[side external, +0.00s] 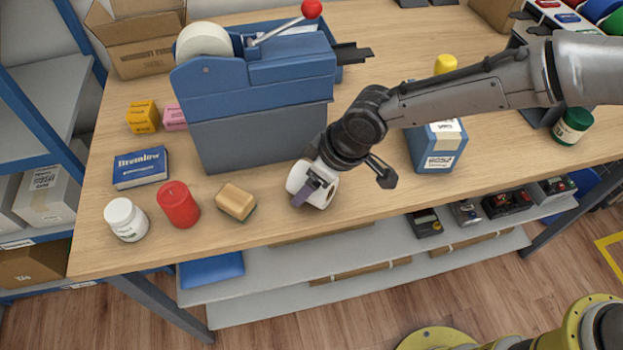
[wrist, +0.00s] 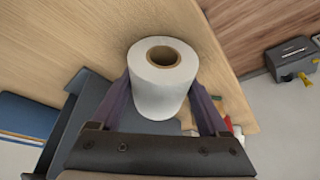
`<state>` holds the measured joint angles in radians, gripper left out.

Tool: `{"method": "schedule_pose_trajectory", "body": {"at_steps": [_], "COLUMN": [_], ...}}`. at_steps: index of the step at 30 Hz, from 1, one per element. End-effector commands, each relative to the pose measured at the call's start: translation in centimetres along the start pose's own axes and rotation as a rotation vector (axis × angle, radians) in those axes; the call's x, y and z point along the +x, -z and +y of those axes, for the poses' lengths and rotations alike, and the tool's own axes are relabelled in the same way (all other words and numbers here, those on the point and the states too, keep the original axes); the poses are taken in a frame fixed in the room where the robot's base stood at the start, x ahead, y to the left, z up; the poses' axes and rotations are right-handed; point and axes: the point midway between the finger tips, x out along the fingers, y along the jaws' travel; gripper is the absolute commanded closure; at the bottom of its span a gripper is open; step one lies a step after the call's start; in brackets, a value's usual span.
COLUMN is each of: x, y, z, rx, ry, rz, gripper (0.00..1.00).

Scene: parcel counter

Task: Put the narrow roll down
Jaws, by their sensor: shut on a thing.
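The narrow roll (side external: 325,191) is white, with a brown cardboard core that shows in the wrist view (wrist: 155,95). My gripper (side external: 314,187) has its jaws on either side of the roll, and in the wrist view its two dark fingers (wrist: 162,100) press against the roll's sides. The roll is at the front edge of the wooden counter (side external: 285,222), in front of the blue dispenser. I cannot tell whether it touches the counter top.
A blue tape dispenser (side external: 260,125) stands behind the roll. A sponge (side external: 236,202), a red candle (side external: 178,204) and a white bottle (side external: 125,220) stand to the left. A blue box (side external: 437,147) stands to the right. The counter's front edge is close.

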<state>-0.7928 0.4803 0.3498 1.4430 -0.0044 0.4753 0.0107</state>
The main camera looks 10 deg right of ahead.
Motion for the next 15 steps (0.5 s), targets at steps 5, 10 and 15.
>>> {"method": "schedule_pose_trajectory", "body": {"at_steps": [5, 10, 15], "x": [0.28, 0.28, 0.15], "y": [-0.11, -0.12, -0.07], "z": [0.00, 0.00, 0.00], "rx": [0.000, 0.000, 0.000], "ry": [0.000, 0.000, 0.000], "rz": [0.000, 0.000, 0.000], "gripper": [0.13, 0.00, 0.00]}}
